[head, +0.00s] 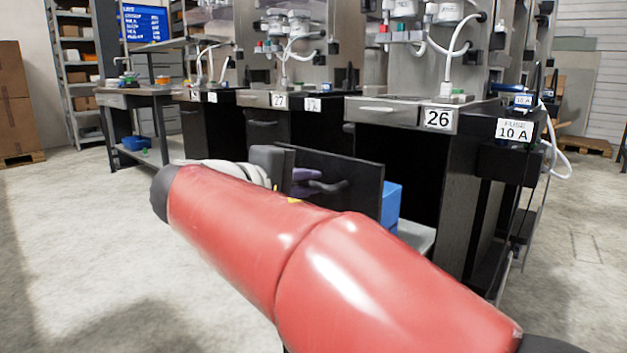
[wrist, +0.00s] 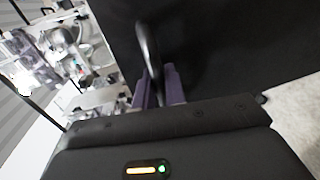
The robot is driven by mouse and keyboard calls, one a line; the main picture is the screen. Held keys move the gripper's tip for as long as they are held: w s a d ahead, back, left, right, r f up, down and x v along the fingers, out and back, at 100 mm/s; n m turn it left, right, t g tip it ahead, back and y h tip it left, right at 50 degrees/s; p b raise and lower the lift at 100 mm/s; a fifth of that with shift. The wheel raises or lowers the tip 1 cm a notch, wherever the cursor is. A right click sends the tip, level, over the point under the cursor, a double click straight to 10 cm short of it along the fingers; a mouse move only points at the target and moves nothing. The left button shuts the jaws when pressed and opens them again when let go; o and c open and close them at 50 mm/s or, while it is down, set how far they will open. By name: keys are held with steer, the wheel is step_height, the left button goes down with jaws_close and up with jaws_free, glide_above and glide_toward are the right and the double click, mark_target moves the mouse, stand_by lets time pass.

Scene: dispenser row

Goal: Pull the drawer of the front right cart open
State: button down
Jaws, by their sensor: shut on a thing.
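The front right cart carries the label 26 (head: 438,118) on its grey top edge. Its black drawer front (head: 352,183) stands out ahead of the dark cart body, with a blue box (head: 391,203) behind it. The dark curved handle (head: 330,187) is on the drawer front; it also shows in the wrist view (wrist: 149,45). My gripper (head: 306,181) is at the handle, its purple fingers (wrist: 160,88) shut on it. My red arm hides the lower part of the drawer front.
Cart 27 (head: 262,99) stands to the left with a dark opening below its top. A workbench (head: 130,98) and shelving are farther left. A cabinet marked 10 A (head: 514,130) adjoins on the right. The floor (head: 75,235) at left is clear.

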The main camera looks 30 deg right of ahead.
steer(key=shift+s+a, duration=0.1)
steer(key=shift+a, duration=0.2)
steer(key=c, duration=1.8)
jaws_free()
steer(key=v, duration=0.7)
steer(key=shift+a+p, duration=0.35)
steer(key=shift+p, duration=0.1)
steer(key=shift+s, duration=0.2)
